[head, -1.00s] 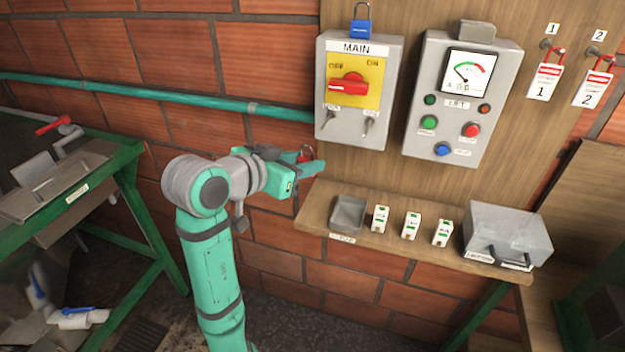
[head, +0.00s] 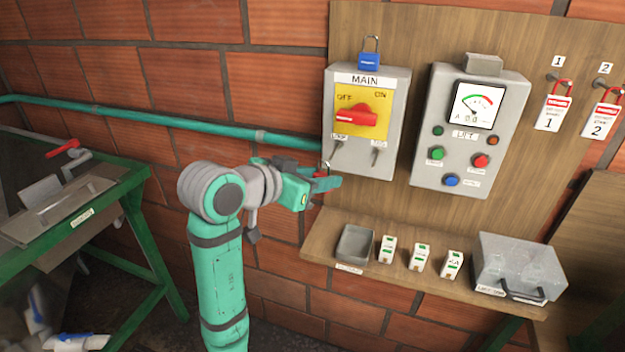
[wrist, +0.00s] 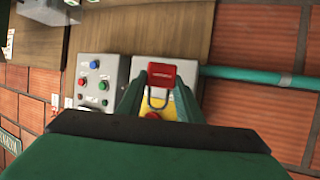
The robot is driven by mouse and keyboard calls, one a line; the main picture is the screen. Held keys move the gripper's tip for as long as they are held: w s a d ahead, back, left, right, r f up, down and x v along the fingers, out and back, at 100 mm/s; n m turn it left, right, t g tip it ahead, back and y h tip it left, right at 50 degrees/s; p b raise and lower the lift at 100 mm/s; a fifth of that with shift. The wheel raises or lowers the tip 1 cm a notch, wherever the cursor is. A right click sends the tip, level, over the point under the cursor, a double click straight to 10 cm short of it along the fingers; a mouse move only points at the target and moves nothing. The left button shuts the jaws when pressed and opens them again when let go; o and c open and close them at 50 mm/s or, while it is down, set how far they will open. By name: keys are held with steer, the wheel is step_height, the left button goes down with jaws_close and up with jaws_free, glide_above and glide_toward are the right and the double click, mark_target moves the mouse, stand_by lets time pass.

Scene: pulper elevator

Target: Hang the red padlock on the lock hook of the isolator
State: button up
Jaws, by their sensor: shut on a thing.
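My gripper (head: 322,180) is shut on the red padlock (head: 321,172), just below the lower left of the isolator box in the head view. In the wrist view the padlock (wrist: 162,75) sits between the fingertips, its shackle pointing toward the isolator. The isolator (head: 366,124), marked MAIN, is a grey box with a yellow plate and a red handle (head: 357,115). Two small hooks hang low on its front; the left one is the lock hook (head: 338,150) by its partly legible label, the right one (head: 378,153) has an unclear label. In the head view my fingers partly hide the padlock.
A blue padlock (head: 369,60) stands on top of the isolator. A grey control box (head: 465,125) is to its right. Below, a wooden shelf (head: 325,240) holds a tray (head: 355,243), several small white blocks and a grey case (head: 520,265). Tags (head: 552,112) hang at far right.

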steer(key=shift+w+d+f, duration=0.1)
steer(key=shift+w+d, duration=0.05)
steer(key=shift+w, duration=1)
steer(key=w, duration=0.1)
steer(key=w+d, duration=0.1)
steer(key=w+f, duration=0.1)
steer(key=shift+w+d+f, duration=0.1)
steer(key=shift+w+d, duration=0.15)
steer(key=shift+a, duration=0.2)
